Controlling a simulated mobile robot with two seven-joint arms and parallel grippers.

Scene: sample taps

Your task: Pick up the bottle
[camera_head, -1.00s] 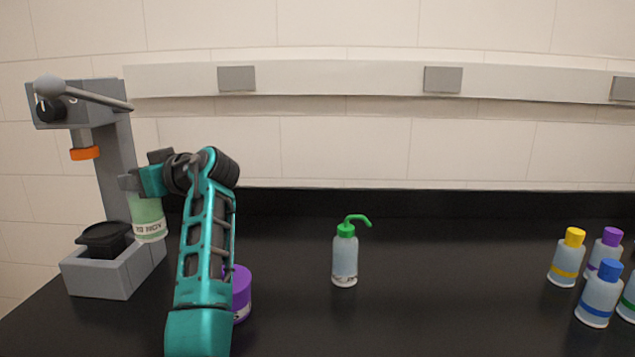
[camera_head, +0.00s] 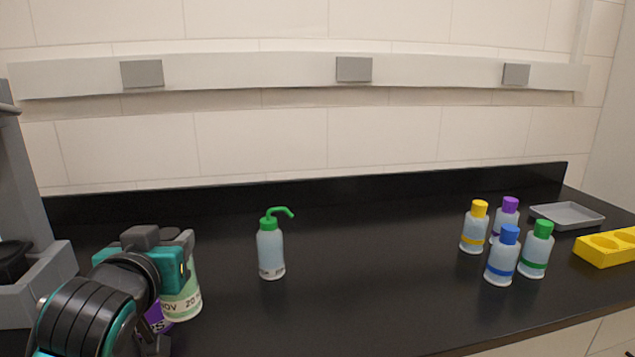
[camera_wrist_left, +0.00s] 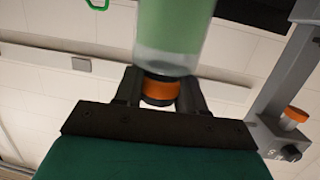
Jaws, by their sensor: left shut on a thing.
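My left gripper (camera_head: 160,242) is at the lower left of the head view, shut on a bottle (camera_head: 182,300) with a pale green lower part and a printed white band. The bottle hangs below the jaws, roughly upright, its top hidden by the gripper. In the left wrist view the jaws (camera_wrist_left: 160,92) are closed around the orange and black neck end of the green bottle (camera_wrist_left: 176,30). A wash bottle (camera_head: 270,254) with a green cap and bent spout stands upright on the bench, right of the gripper and apart from it. My right gripper is not in view.
A purple container (camera_head: 156,318) shows partly behind my arm. A grey stand (camera_head: 36,290) is at the left edge. Several small bottles, including a blue-capped one (camera_head: 502,262), a grey tray (camera_head: 566,216) and a yellow rack (camera_head: 608,250) are right. The bench middle is clear.

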